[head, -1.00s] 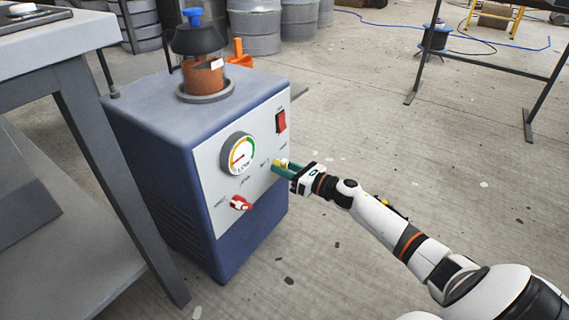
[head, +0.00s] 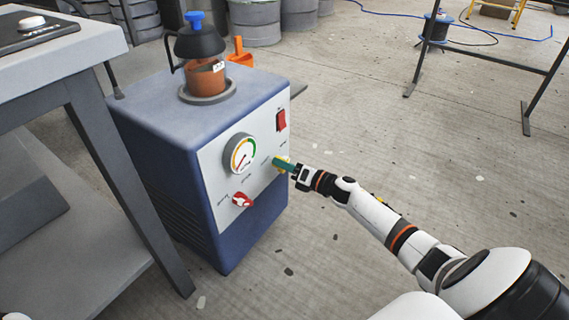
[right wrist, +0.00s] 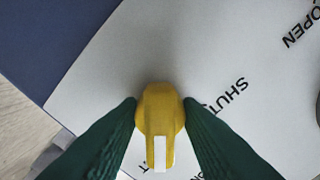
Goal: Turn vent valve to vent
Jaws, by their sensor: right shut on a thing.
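The blue machine (head: 160,165) has a light front panel with two knobs. My right gripper (head: 284,163), with green fingers, is shut on the yellow knob (right wrist: 160,118) at the panel's right side. In the right wrist view, its fingers press both sides of the knob, and its white stripe points down the picture. The words SHUT and OPEN are printed up and right of the knob, with the stripe pointing at neither. A red knob (head: 241,200) sits lower left on the panel, free of the gripper; its labels are too small to read. My left gripper is not in view.
A round gauge (head: 241,154) and a red switch (head: 281,120) are on the panel. A dark-lidded pot (head: 203,65) stands on top of the machine. A grey table (head: 95,130) is close on the left. The floor on the right is mostly clear.

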